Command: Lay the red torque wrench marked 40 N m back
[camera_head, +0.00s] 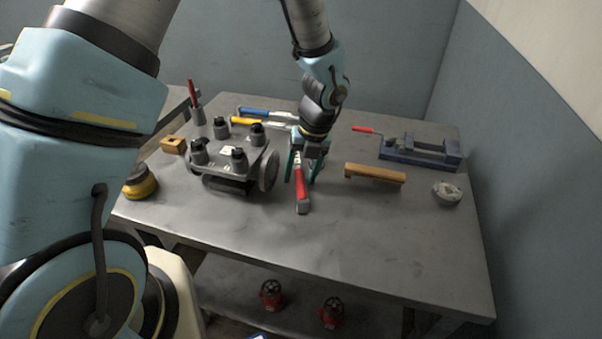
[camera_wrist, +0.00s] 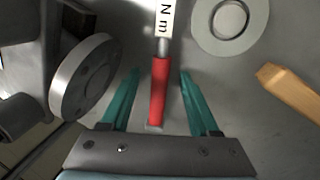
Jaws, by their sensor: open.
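The red torque wrench (camera_head: 301,188) lies on the grey table with its red handle toward the front edge. In the wrist view its red handle (camera_wrist: 159,90) lies between the fingers, and a white label (camera_wrist: 165,18) reads "N m"; the number is out of frame. My gripper (camera_head: 303,172) is open above the table, its two green fingers on either side of the wrench. In the wrist view my gripper (camera_wrist: 158,85) shows gaps between both fingers and the handle. The wrench's far end is hidden under the gripper.
A grey fixture with black knobs (camera_head: 237,158) stands close left of the gripper, its round disc (camera_head: 269,171) nearest. A wooden block (camera_head: 375,175), a grey ring (camera_head: 446,193) and a blue vise (camera_head: 420,152) are right. Blue and yellow-handled tools (camera_head: 252,112) lie behind. The front table is clear.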

